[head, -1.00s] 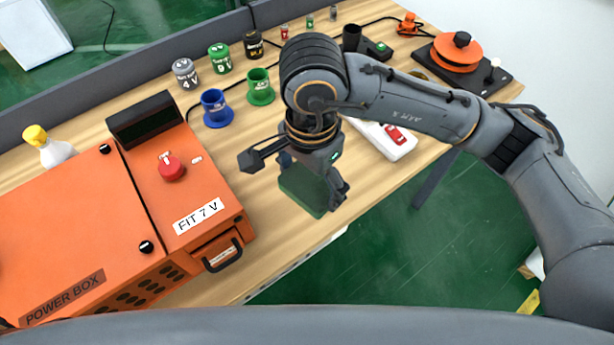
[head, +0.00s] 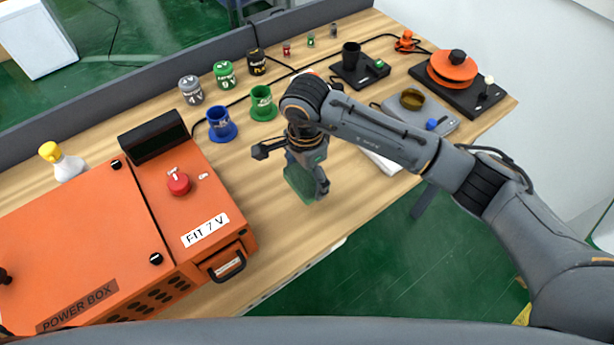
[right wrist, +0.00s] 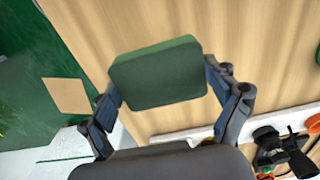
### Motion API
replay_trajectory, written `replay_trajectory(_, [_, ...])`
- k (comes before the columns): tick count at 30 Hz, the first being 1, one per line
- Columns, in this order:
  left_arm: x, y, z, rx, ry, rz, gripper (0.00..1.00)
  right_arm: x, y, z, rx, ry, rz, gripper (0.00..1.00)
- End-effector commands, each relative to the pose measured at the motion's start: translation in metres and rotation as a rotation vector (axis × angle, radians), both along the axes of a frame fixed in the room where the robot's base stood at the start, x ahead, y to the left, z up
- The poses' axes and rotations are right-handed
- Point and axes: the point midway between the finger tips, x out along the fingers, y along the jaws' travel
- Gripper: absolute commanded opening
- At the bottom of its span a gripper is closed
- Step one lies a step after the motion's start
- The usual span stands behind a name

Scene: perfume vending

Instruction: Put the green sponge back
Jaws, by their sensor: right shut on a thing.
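The green sponge (head: 299,182) is a dark green block, held at the near side of the wooden table. My right gripper (head: 296,168) is shut on it from above. In the right wrist view the sponge (right wrist: 158,76) sits between the two fingers of my right gripper (right wrist: 164,88), one on each side. Its underside is hidden, and I cannot tell whether it touches the table (head: 262,215). My left gripper is not in view.
The orange power box (head: 90,245) with a red knob (head: 178,181) stands to the left. Blue (head: 221,122) and green (head: 263,103) holders stand behind my gripper. A grey tray (head: 440,130) and an orange reel device (head: 453,70) are to the right. Bare wood lies in front.

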Motion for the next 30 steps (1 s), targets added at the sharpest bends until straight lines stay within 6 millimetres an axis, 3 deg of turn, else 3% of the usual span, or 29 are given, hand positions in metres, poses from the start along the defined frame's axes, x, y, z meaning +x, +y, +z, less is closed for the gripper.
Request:
replay_trajectory(12, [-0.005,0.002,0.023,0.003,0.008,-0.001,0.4,0.009,-0.003,-0.04,0.0,0.001,0.001,0.54])
replay_trajectory(24, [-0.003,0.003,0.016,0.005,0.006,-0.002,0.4,0.01,-0.003,-0.047,0.001,-0.002,0.002,0.54])
replay_trajectory(25, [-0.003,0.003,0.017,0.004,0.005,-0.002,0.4,0.01,-0.003,-0.046,0.001,-0.002,0.002,0.92])
replay_trajectory(27, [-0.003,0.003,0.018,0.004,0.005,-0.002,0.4,0.01,-0.003,-0.045,0.001,-0.002,0.002,1.0])
replay_trajectory(30, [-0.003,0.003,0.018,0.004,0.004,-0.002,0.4,0.01,-0.003,-0.045,0.001,-0.002,0.001,1.0])
